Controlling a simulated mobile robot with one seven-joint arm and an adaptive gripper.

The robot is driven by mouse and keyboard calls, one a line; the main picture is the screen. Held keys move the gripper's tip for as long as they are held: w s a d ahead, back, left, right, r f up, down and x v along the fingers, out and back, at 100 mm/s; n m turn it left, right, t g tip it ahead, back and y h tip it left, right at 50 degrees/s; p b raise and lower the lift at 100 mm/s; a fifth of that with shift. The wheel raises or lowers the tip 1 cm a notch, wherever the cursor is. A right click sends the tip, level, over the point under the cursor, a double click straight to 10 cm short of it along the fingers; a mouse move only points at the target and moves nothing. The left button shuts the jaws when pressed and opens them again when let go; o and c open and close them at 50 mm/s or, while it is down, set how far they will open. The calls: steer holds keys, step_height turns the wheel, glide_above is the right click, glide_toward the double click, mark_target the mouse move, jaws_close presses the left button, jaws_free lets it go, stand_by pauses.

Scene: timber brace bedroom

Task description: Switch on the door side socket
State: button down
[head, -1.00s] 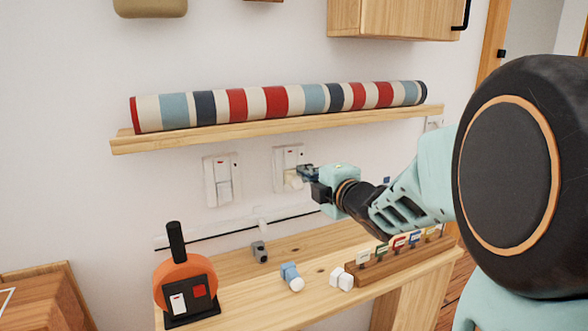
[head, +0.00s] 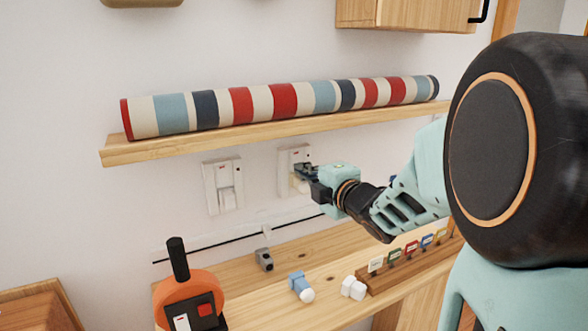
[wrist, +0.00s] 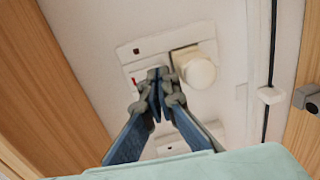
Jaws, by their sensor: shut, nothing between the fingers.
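A white wall socket (head: 284,176) is on the wall below the shelf, with my gripper (head: 302,171) in front of its right part. The wrist view shows its plate (wrist: 206,107) close up, with a red mark and a round cream plug-like piece (wrist: 195,69). My gripper's fingertips (wrist: 160,82) are together and empty, over the switch area beside that piece. I cannot tell whether they touch it. The fingers hide part of the switch, so its position is unclear. Another white socket (head: 222,185) is to the left. A third socket toward the door, seen earlier, is hidden by my arm.
A shelf (head: 180,149) with a striped roll (head: 284,101) runs above the sockets. The bench (head: 238,283) below holds an orange round item (head: 174,291) with a black handle, small blocks (head: 354,288) and a tag rack (head: 410,265). A black cord runs along the wall.

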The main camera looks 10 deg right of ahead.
steer(key=shift+f, duration=0.1)
steer(key=b, duration=0.4)
steer(key=shift+w+a+f+t+b, duration=0.1)
steer(key=shift+w+f+t+b, duration=0.2)
steer(key=shift+f+t, duration=0.1)
steer(key=shift+r, duration=0.4)
steer(key=shift+f, duration=0.1)
